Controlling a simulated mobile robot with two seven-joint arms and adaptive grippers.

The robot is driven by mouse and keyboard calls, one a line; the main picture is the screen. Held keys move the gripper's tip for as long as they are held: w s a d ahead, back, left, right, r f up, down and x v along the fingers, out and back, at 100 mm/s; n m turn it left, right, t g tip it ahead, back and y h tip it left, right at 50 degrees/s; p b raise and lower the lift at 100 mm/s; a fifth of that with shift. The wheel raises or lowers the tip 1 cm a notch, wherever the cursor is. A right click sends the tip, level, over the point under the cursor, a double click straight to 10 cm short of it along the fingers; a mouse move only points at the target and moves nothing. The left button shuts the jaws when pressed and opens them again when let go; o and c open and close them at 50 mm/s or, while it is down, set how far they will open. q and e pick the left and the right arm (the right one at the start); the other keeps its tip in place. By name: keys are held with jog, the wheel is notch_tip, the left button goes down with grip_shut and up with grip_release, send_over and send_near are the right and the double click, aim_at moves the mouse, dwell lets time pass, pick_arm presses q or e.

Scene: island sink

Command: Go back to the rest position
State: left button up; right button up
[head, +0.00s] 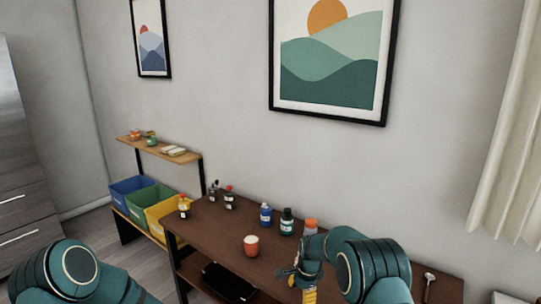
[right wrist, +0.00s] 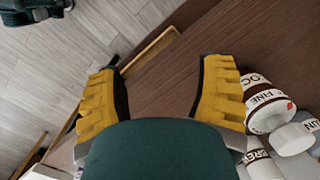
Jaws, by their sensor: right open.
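My right gripper (head: 309,293) is low in the head view, over the front part of the brown table, partly hidden by its own arm. In the right wrist view its yellow fingers (right wrist: 160,88) are spread apart, with only brown wood and a strip of floor behind the gap. It holds nothing. My left arm shows only as a link at the lower left of the head view; its gripper is out of view.
On the brown table (head: 215,226) stand a red cup (head: 251,245), a blue bottle (head: 265,215), a dark green bottle (head: 287,221) and an orange-topped container (head: 310,226). Labelled bottles (right wrist: 268,100) are close beside the right finger. Coloured bins (head: 160,215) stand left.

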jog(key=s+d+f+n+y, duration=0.1)
jog(key=s+f+n, duration=0.25)
jog(key=s, duration=0.45)
jog(key=s+d+f+n, duration=0.1)
jog(key=s+f+n, duration=0.1)
jog(key=s+f, duration=0.45)
pick_arm(q)
jog(key=s+a+f+m+y, duration=0.1)
jog(key=s+a+m+y, duration=0.2)
jog(key=s+m, duration=1.1)
jog(key=shift+a+f+m+y, duration=0.2)
jog(key=shift+m+y, duration=0.4)
jog(key=shift+m, duration=0.1)
pick_arm(e)
jog(key=s+r+n+t, duration=0.1)
jog(key=s+n, duration=0.2)
jog(key=s, duration=0.5)
jog(key=s+a+r+n+y, duration=0.1)
jog(key=s+r+n, duration=0.1)
jog(key=s, duration=0.7)
jog(key=shift+s+a+r+n+t+y, duration=0.2)
jog(key=shift+r+n+t+y, duration=0.15)
jog(key=shift+n, duration=0.3)
